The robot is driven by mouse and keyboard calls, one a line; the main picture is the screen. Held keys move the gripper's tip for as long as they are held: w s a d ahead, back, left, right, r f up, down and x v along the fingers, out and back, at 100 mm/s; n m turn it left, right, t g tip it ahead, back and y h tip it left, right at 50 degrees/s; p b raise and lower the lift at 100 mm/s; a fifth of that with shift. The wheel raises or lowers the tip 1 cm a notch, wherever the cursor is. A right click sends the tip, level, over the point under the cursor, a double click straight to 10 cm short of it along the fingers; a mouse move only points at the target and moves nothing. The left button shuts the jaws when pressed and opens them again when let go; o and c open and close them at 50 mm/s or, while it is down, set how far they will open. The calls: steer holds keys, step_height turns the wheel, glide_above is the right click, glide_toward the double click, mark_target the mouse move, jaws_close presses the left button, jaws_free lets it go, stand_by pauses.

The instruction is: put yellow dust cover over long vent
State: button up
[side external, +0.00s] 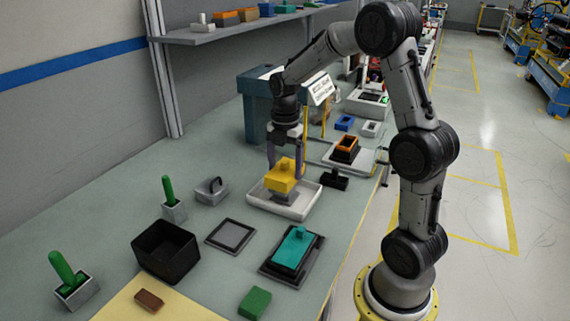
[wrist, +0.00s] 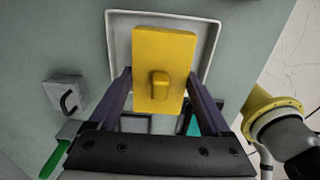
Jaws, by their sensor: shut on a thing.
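The yellow dust cover (side external: 281,177) is a block with a small knob on top. My gripper (side external: 285,168) is shut on it, over the white tray (side external: 309,206). In the wrist view the cover (wrist: 165,55) sits between my two fingers, with the tray's rim around its far end. I cannot tell whether its underside touches the tray. A flat dark-framed grey panel (side external: 231,236) lies in front of the tray, to its left; it may be the long vent, but I cannot tell for sure. A teal cover (side external: 293,248) sits on a black base (side external: 269,268) nearer the camera.
A black bin (side external: 166,250), a grey block with a hook-shaped handle (side external: 211,190) and green-handled tools in holders (side external: 172,200) stand left. A black part (side external: 335,179) and an orange-topped part (side external: 345,146) are right of the tray. A green block (side external: 254,303) lies in front.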

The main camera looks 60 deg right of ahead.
mark_target(285, 161)
steer(key=shift+f, duration=0.45)
steer(key=o, duration=1.2)
steer(key=shift+c, duration=0.2)
step_height(285, 161, up, 14)
steer(key=shift+f, duration=0.1)
